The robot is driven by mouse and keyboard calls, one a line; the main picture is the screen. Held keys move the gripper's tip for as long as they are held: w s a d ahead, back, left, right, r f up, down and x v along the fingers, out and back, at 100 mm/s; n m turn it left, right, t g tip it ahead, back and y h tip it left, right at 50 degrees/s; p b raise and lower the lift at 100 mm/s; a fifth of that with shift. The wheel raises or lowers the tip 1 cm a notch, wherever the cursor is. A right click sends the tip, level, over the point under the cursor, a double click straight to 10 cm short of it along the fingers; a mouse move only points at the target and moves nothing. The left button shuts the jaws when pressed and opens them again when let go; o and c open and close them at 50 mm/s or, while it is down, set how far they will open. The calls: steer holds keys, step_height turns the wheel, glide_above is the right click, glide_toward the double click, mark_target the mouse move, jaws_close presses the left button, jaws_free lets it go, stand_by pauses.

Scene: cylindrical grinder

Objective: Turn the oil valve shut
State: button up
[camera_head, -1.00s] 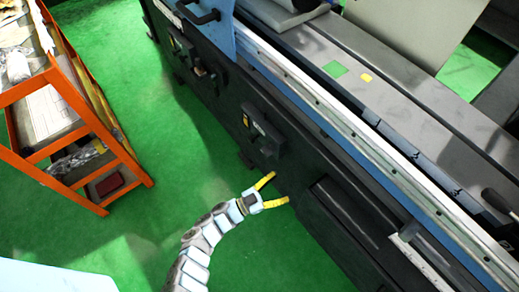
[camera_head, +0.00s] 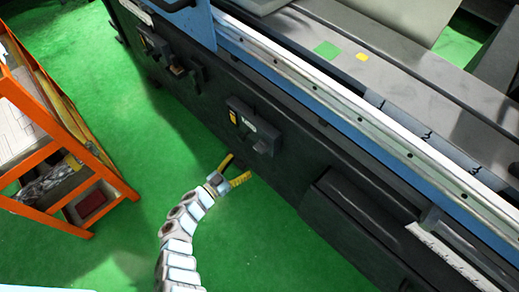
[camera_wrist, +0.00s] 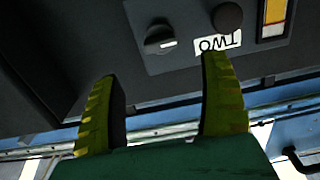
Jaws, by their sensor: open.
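A dark panel unit (camera_head: 252,128) with a white label and a yellow gauge sits on the machine's front side in the head view. In the wrist view a grey knob with a pale pointer edge (camera_wrist: 159,38) and a dark round knob (camera_wrist: 227,17) sit on its face. Which knob is the oil valve, I cannot tell for certain. My gripper (camera_head: 240,167) is open and empty, just below the panel unit in the head view. In the wrist view its yellow-green fingers (camera_wrist: 160,68) stand apart, below the grey knob and not touching it.
The long dark machine side (camera_head: 300,190) runs diagonally, with a protruding box (camera_head: 350,215) right of my gripper. A second control unit (camera_head: 170,55) is farther up-left. An orange shelf rack (camera_head: 110,160) stands at left. Green floor (camera_head: 130,90) between is clear.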

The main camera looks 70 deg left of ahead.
mark_target(260, 148)
steer(key=b+x, duration=0.2)
steer(key=x, duration=0.8)
steer(key=shift+w+a, duration=0.1)
steer(key=shift+w, duration=0.2)
steer(key=c, duration=1.2)
